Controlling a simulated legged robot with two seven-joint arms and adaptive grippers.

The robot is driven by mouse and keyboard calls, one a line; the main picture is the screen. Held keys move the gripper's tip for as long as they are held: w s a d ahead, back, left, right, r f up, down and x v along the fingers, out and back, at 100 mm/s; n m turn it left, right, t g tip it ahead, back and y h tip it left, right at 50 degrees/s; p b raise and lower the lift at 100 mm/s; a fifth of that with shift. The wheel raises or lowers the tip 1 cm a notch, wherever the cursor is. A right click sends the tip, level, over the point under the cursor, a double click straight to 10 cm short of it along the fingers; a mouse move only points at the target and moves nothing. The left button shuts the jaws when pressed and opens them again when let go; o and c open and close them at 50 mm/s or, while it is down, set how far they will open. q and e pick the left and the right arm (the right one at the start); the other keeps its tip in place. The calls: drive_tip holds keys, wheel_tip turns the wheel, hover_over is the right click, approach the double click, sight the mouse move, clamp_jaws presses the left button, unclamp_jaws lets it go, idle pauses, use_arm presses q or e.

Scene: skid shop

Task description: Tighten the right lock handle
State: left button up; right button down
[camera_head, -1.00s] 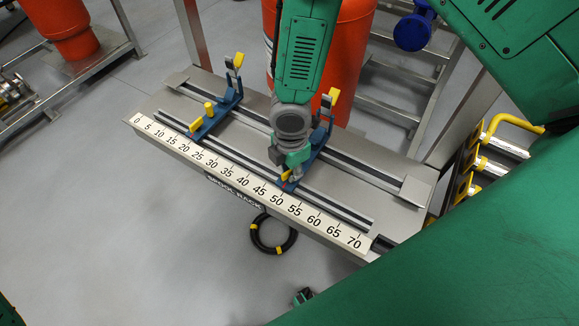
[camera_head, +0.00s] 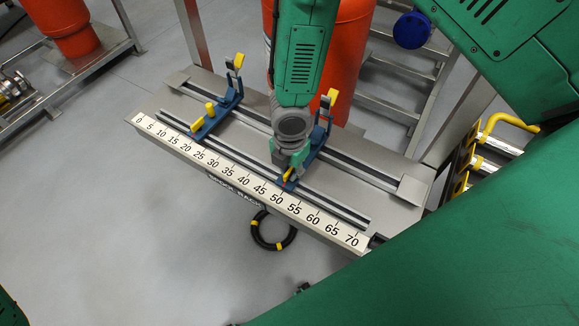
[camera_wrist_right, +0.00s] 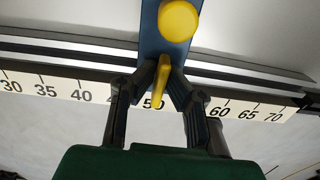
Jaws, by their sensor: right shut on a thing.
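The right lock handle (camera_head: 288,174) is a small yellow lever at the near end of the right blue bracket (camera_head: 318,137), close to the 50 mark. In the right wrist view the handle (camera_wrist_right: 159,88) stands between the dark fingers of my right gripper (camera_wrist_right: 162,75), which is shut on it. In the head view my right gripper (camera_head: 287,163) reaches down over the near end of the bracket and partly hides it. A round yellow knob (camera_wrist_right: 179,20) sits on the bracket just beyond the handle. My left gripper is not in view.
The spool rack (camera_head: 185,100) has two rails and a numbered scale (camera_head: 240,180) on its near edge. A left blue bracket (camera_head: 222,108) stands near 20. An orange cylinder (camera_head: 347,60) stands behind. A black cable coil (camera_head: 258,240) lies on the floor.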

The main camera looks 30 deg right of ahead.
drive_tip(key=shift+r, duration=0.1)
drive_tip(key=c, duration=1.7)
unclamp_jaws()
wheel_tip(320, 180, up, 5)
drive_tip(key=p, duration=0.5)
drive_tip(key=shift+r+p, duration=0.4)
drive_tip(key=shift+r, duration=0.5)
